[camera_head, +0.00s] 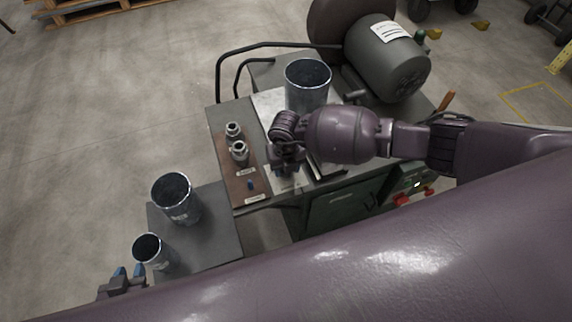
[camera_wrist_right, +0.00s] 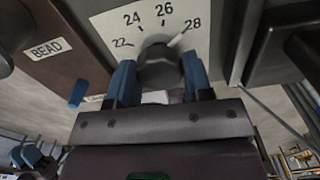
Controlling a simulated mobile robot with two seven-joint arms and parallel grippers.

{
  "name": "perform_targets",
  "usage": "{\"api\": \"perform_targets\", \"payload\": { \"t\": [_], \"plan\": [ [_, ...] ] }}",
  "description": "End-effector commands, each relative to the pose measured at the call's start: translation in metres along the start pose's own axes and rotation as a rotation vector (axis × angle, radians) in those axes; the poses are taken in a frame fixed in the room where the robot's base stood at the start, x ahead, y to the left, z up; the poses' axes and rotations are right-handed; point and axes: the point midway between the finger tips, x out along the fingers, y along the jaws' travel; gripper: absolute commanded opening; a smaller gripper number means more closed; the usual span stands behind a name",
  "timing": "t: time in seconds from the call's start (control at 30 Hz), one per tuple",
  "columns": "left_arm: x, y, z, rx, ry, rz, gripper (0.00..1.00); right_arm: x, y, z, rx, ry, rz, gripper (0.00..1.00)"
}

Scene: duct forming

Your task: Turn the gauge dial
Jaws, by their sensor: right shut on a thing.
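The gauge dial (camera_wrist_right: 160,67) is a dark round knob on a white plate (camera_wrist_right: 110,30) marked 22, 24, 26 and 28. Its white pointer (camera_wrist_right: 178,39) points up and right, close to the 28. In the right wrist view, the blue fingers of my right gripper (camera_wrist_right: 160,82) are on both sides of the knob, shut on it. In the head view my right arm reaches in from the right and mostly hides the dial. My left gripper (camera_head: 128,274) is at the lower left, its blue fingertips apart and empty, near the smaller metal duct (camera_head: 150,251).
A larger duct (camera_head: 176,201) stands on the grey side table (camera_head: 215,231). Another duct (camera_head: 307,88) stands on the machine behind my right gripper. Metal fittings (camera_head: 238,150) sit on a brown panel left of the dial. A grey motor (camera_head: 387,62) is at the back right.

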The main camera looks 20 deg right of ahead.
Motion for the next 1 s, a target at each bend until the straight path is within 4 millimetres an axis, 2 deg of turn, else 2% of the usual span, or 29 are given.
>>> {"api": "perform_targets", "payload": {
  "t": [0.47,0.5,0.63,1.0],
  "plan": [
    [0.0010,0.0001,-0.0022,0.001,0.004,0.001,0.33,0.0003,0.0001,-0.0003,0.014,0.001,0.000,0.22],
    [0.0011,0.0001,-0.0025,0.001,0.004,0.001,0.33,0.0003,0.0001,-0.0003,0.014,0.001,0.000,0.51],
    [0.0014,0.0002,-0.0029,0.001,0.005,0.001,0.33,0.0003,0.0001,-0.0002,0.013,0.001,0.000,0.71],
    [0.0012,0.0001,-0.0033,0.001,0.005,0.001,0.33,-0.0049,0.0001,0.0005,0.013,-0.001,0.001,0.71]
  ]
}}
